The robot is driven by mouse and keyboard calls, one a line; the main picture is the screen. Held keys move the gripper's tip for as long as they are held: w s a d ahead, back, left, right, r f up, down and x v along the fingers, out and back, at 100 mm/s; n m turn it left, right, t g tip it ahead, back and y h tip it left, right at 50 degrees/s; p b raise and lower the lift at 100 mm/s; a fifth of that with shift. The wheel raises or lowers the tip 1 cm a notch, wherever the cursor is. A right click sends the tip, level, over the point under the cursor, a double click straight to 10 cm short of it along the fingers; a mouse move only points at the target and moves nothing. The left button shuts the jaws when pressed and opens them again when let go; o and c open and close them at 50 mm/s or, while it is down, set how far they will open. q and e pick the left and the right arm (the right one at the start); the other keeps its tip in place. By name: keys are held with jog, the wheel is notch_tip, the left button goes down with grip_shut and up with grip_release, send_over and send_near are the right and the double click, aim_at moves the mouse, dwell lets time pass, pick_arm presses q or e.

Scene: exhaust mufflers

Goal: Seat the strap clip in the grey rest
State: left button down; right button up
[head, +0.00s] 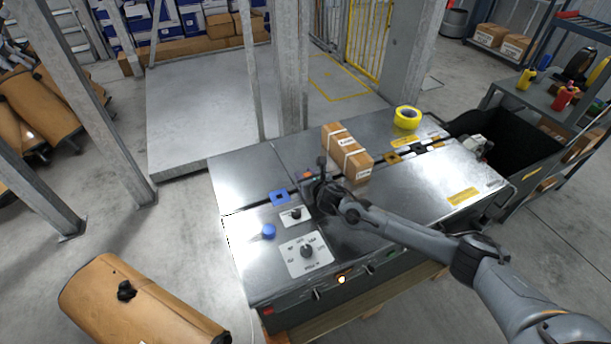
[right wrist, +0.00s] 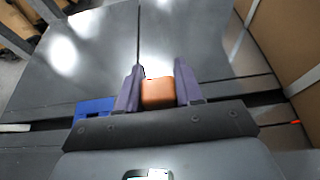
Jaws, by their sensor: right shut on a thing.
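My right gripper (head: 313,183) is low over the strapping table, beside the slot that crosses its top. In the right wrist view, the fingers (right wrist: 158,76) stand on both sides of an orange-brown block, which I take to be the strap clip (right wrist: 157,93), and are shut on it. In the head view a small orange patch, likely the same clip (head: 308,175), shows beside the gripper; the rest of it is hidden. I cannot make out the grey rest for certain. My left gripper is not in view.
The metal table (head: 240,180) carries a strapped carton (head: 347,153) close to the right gripper, a yellow tape roll (head: 407,117), a blue square piece (head: 281,197) and a blue button (head: 269,231). A knob panel (head: 306,254) lies in front. The table's left part is clear.

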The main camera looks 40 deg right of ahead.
jog(key=shift+f, duration=0.1)
dwell(0.4)
jog(key=shift+f+b, duration=0.3)
jog(key=shift+f, duration=0.05)
jog(key=o, duration=1.1)
jog(key=shift+s+r, duration=0.1)
jog(key=shift+s+a+r, duration=0.1)
jog(key=shift+s+r, duration=0.05)
jog(key=shift+s, duration=0.05)
jog(key=p+v, duration=0.3)
jog(key=v, duration=0.6)
jog(key=shift+s+p, duration=0.4)
jog(key=shift+s, duration=0.05)
jog(key=shift+s+a+r, duration=0.1)
jog(key=shift+s, duration=0.05)
